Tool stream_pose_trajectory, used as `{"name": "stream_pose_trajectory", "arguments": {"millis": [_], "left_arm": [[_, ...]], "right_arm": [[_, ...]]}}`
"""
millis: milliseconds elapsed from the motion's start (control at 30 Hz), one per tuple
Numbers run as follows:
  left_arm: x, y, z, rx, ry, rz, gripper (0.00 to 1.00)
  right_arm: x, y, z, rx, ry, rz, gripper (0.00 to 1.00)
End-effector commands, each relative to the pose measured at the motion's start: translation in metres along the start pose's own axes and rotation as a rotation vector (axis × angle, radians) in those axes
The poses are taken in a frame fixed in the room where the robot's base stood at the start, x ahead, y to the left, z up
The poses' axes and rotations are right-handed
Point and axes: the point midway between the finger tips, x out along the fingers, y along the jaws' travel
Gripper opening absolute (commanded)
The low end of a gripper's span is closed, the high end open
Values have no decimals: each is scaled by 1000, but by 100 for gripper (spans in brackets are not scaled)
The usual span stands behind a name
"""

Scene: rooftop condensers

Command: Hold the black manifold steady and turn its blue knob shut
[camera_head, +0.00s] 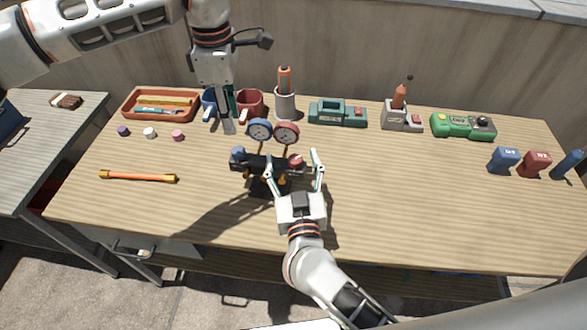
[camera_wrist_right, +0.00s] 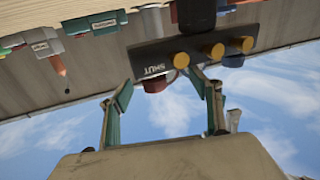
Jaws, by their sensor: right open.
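The black manifold (camera_head: 270,163) stands near the middle of the table, with a blue knob (camera_head: 238,155) at its left and a red knob (camera_head: 296,160) at its right. A blue gauge (camera_head: 259,130) and a red gauge (camera_head: 286,133) rise behind it. My right gripper (camera_head: 299,170) is open, its fingers spread either side of the red knob end. The right wrist view shows the manifold (camera_wrist_right: 190,50) marked SHUT, with yellow fittings and the red knob (camera_wrist_right: 155,85) between the fingertips. My left gripper (camera_head: 228,125) hangs pointing down behind the blue knob, apart from it; its finger gap is unclear.
Mugs (camera_head: 250,103), an orange tray (camera_head: 160,104), a grey holder (camera_head: 285,102) and a teal device (camera_head: 338,113) line the back. A green device (camera_head: 463,125) is at back right. An orange-ended rod (camera_head: 138,177) lies left. The table's front right is clear.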

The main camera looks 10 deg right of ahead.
Motion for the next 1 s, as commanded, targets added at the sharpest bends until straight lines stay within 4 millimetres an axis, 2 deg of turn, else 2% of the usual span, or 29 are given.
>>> {"name": "stream_pose_trajectory", "arguments": {"millis": [100,300,467,700,733,967,1000], "left_arm": [[0,0,0,0,0,0,28],[0,0,0,0,0,0,28],[0,0,0,0,0,0,28],[0,0,0,0,0,0,28],[0,0,0,0,0,0,28],[0,0,0,0,0,0,28],[0,0,0,0,0,0,28]], "right_arm": [[19,0,-1,-1,3,0,63],[42,0,0,0,2,0,63],[49,0,-1,0,2,-1,63],[50,0,0,0,1,-1,63],[50,0,0,0,1,-1,61],[50,-1,0,0,1,-1,1],[50,-1,0,0,1,-2,0]]}}
